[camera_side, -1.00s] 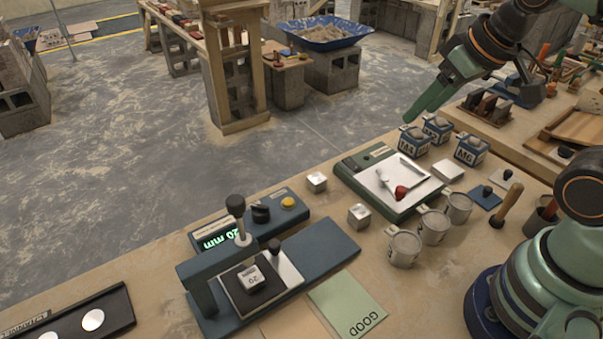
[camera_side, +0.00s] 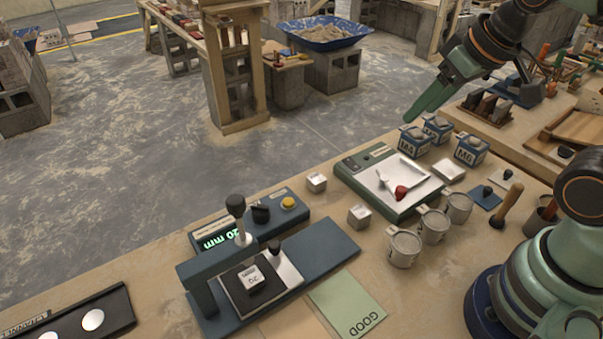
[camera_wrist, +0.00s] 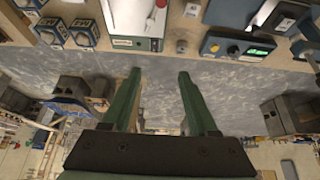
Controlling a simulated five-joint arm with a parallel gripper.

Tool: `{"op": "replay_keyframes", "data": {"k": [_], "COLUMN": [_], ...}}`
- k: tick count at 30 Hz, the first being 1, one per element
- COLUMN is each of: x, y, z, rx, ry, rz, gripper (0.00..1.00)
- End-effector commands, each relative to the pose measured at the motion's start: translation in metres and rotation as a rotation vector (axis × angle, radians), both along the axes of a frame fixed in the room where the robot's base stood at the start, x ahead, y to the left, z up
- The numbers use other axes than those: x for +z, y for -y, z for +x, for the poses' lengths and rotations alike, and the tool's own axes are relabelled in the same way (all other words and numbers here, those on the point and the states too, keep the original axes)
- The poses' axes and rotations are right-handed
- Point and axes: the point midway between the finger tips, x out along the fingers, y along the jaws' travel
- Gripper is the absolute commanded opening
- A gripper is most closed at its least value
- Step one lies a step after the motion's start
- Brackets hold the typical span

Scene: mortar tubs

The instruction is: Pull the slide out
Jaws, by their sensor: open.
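The slide (camera_side: 290,270) is a silver plate with a black pad and a small black knob (camera_side: 274,246). It sits on the blue-grey base (camera_side: 330,243) of a gauge, in the lower left of the side view. A pale block marked 20 (camera_side: 251,278) rests on the pad, beside the gauge's arch (camera_side: 205,278) and its upright plunger (camera_side: 238,215). My gripper (camera_side: 412,117) is raised at the upper right in the side view, far from the slide. In the wrist view my gripper (camera_wrist: 158,74) has its two green fingers apart with nothing between them.
A control box (camera_side: 285,207) with a yellow button and a green 20 mm display stands behind the gauge. A green scale (camera_side: 415,207), metal cups (camera_side: 404,248), small metal cubes (camera_side: 359,216) and labelled boxes (camera_side: 470,150) lie to the right. A green GOOD card (camera_side: 345,303) lies in front.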

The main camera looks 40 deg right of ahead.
Motion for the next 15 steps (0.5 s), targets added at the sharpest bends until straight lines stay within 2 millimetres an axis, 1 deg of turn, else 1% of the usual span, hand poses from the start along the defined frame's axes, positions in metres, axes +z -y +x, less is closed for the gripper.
{"op": "replay_keyframes", "data": {"k": [4,7,11,15], "x": [0.001,0.001,-0.001,-0.010], "y": [-0.009,-0.026,-0.058,-0.098], "z": [0.006,0.017,0.036,0.053], "rx": [0.038,0.102,0.214,0.338], "ry": [-0.024,-0.067,-0.137,-0.212], "rz": [-0.003,-0.011,-0.028,-0.054], "gripper": [0.59,0.59,0.59,0.59]}}
